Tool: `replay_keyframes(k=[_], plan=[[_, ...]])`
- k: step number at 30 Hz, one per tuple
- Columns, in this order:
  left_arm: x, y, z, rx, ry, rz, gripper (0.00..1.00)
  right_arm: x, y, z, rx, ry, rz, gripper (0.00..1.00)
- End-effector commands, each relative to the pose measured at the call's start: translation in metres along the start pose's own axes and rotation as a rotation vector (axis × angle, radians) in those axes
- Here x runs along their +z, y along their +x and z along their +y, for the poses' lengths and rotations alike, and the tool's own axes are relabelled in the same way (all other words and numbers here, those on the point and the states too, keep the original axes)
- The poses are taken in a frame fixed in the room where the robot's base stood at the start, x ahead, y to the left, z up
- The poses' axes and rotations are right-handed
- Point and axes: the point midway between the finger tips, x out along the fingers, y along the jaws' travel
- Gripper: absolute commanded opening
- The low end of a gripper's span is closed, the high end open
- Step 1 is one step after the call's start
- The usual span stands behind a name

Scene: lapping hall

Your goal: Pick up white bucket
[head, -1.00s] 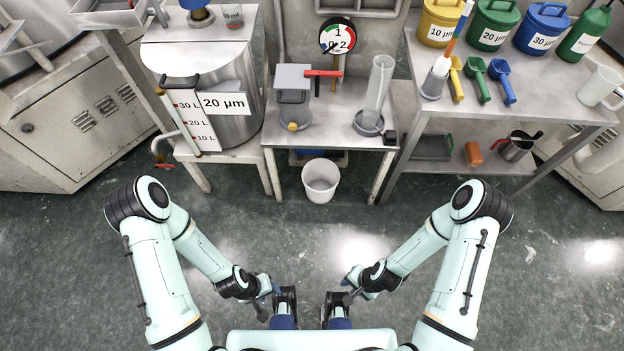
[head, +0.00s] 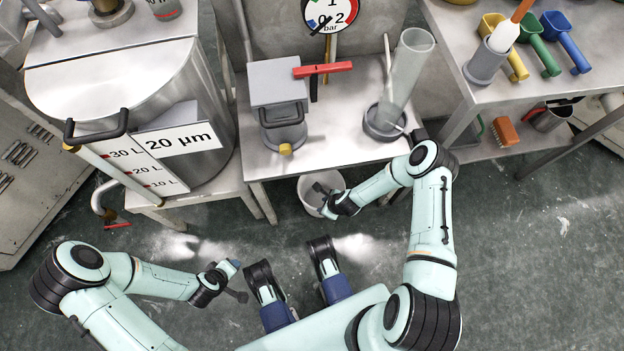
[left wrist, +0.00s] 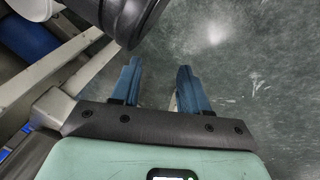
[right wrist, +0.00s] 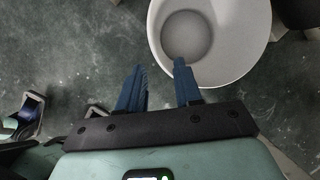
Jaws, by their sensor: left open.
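The white bucket (head: 307,193) stands upright on the floor in front of the middle steel table, partly covered by my right gripper in the head view. My right gripper (head: 322,200) is at the bucket's near side. In the right wrist view the bucket (right wrist: 235,40) is empty and fills the upper right. There the right gripper (right wrist: 158,75) is open, one finger overlapping the bucket's opening and the other outside its wall; contact cannot be told. My left gripper (head: 238,281) is open and empty, low over the floor; its fingers also show in the left wrist view (left wrist: 158,80).
The middle table (head: 345,130) holds a grey device (head: 280,95) and a clear cylinder (head: 408,70) above the bucket. A steel tank (head: 190,100) stands left. A table with scoops (head: 505,60) stands right. The floor at right is clear.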

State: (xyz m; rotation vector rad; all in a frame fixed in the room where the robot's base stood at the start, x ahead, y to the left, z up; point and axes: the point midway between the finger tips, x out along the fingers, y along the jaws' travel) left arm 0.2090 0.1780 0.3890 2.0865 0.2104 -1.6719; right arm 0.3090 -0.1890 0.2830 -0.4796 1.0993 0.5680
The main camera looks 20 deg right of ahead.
Motion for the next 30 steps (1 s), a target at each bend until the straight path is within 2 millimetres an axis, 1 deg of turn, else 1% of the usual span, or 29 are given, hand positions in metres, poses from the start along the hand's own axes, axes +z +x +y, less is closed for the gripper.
replay_keyframes(k=[6,10,13,17,20,27,30], plan=[[0.030,0.021,-0.024,-0.042,-0.023,-0.094,0.45,0.000,0.040,0.002,0.003,-0.003,0.000,0.34],[0.048,0.030,-0.037,-0.067,-0.038,-0.149,0.45,0.000,0.061,0.002,0.002,-0.004,0.000,0.34],[0.057,0.033,-0.043,-0.079,-0.046,-0.176,0.45,0.000,0.072,0.002,0.003,-0.005,0.000,0.34],[0.062,0.035,-0.048,-0.087,-0.052,-0.195,0.45,0.001,0.077,0.001,0.002,-0.005,0.000,0.34],[0.069,0.038,-0.053,-0.097,-0.058,-0.216,0.45,0.001,0.085,0.003,0.003,-0.005,0.000,0.34],[0.101,0.047,-0.075,-0.142,-0.090,-0.318,0.45,0.002,0.117,0.005,0.002,-0.007,0.000,0.34],[0.109,0.047,-0.080,-0.153,-0.098,-0.344,0.45,0.002,0.126,0.005,0.001,-0.006,0.000,0.34]])
